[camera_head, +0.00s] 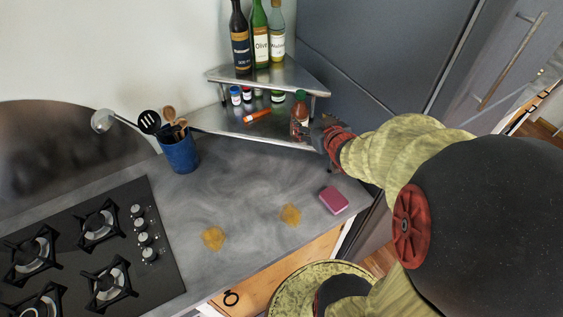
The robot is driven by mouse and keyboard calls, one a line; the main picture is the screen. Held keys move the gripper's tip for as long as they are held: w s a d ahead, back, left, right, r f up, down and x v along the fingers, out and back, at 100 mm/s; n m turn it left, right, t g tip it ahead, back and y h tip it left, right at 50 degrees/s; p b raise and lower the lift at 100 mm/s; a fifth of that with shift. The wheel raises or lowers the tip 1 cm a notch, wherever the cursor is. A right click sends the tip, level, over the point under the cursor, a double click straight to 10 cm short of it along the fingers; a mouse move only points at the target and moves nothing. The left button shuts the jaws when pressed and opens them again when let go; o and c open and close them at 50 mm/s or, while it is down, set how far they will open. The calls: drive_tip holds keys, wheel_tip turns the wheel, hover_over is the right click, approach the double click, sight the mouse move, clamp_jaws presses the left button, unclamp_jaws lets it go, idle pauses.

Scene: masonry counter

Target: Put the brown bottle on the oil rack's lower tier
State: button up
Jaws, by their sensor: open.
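The oil rack is a two-tier metal corner shelf against the wall; its lower tier (232,124) bears small jars and an orange item. The brown bottle (299,113) stands upright at the right end of the lower tier, with a reddish-brown body and a green top. My gripper (315,128) is just right of the bottle, at the tier's right edge. Its jaws are open. The fingertips are small and dark here, and I cannot tell whether they touch the bottle. The bottle's base is partly hidden by the gripper.
Tall bottles (260,38) stand on the upper tier (290,75), above the lower tier. A blue utensil holder (180,153) stands left of the rack. A pink sponge (333,200) and two yellowish stains (290,214) lie on the counter. A gas hob (90,250) is at lower left.

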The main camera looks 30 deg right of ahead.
drive_tip(key=s+a+r+g, duration=0.35)
drive_tip(key=a+r, duration=0.25)
drive_tip(key=a, duration=0.3)
drive_tip(key=s+a+r+n+g+y, duration=0.2)
drive_tip(key=s+a+g+y, duration=0.1)
drive_tip(key=s+a, duration=1)
drive_tip(key=a+y, duration=0.1)
drive_tip(key=a, duration=0.2)
drive_tip(key=shift+r+n, duration=0.2)
drive_tip(key=shift+n, duration=0.1)
